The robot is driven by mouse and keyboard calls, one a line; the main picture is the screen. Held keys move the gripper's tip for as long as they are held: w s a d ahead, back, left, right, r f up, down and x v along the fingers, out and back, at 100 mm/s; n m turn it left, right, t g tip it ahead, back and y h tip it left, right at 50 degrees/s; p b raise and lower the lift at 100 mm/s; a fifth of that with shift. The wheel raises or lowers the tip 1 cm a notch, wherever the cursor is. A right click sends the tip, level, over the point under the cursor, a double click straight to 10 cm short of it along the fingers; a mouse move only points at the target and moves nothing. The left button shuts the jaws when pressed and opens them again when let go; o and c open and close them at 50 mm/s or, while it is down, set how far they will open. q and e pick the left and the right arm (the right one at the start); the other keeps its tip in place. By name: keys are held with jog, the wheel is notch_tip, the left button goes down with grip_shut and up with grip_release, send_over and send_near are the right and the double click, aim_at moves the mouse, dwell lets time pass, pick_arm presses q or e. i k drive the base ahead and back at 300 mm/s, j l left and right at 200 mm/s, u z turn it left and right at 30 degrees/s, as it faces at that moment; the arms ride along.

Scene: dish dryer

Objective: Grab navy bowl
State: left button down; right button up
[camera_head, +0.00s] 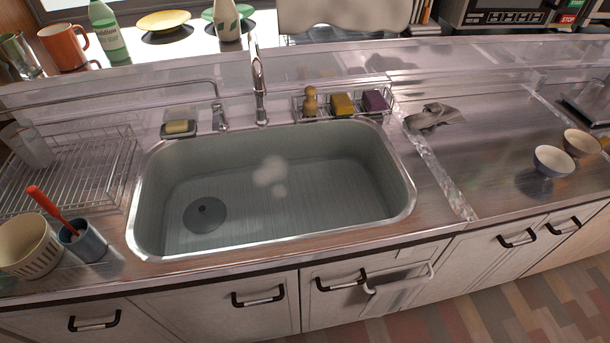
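Two small bowls stand upright on the steel counter at the right. The nearer, left one has a pale inside and a bluish outside; it looks like the navy bowl (553,162). The other bowl (582,143) is just behind it to the right, with a brownish outside; the two are very close, and I cannot tell whether they touch. Neither of my grippers is in view.
A sink (270,190) with some foam fills the middle. A wire dish rack (75,165), a ribbed cream container (28,247) and a blue cup (83,242) stand left. A grey cloth (433,117) lies right of the sink.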

aim_at(550, 161)
jog(key=z, duration=1.4)
jog(key=k+j+u, duration=0.1)
jog(key=u, duration=0.25)
jog(key=k+j+u, duration=0.1)
jog(key=u, duration=0.25)
jog(key=j+u, duration=0.4)
jog(key=k+l, duration=0.05)
jog(key=l, duration=0.05)
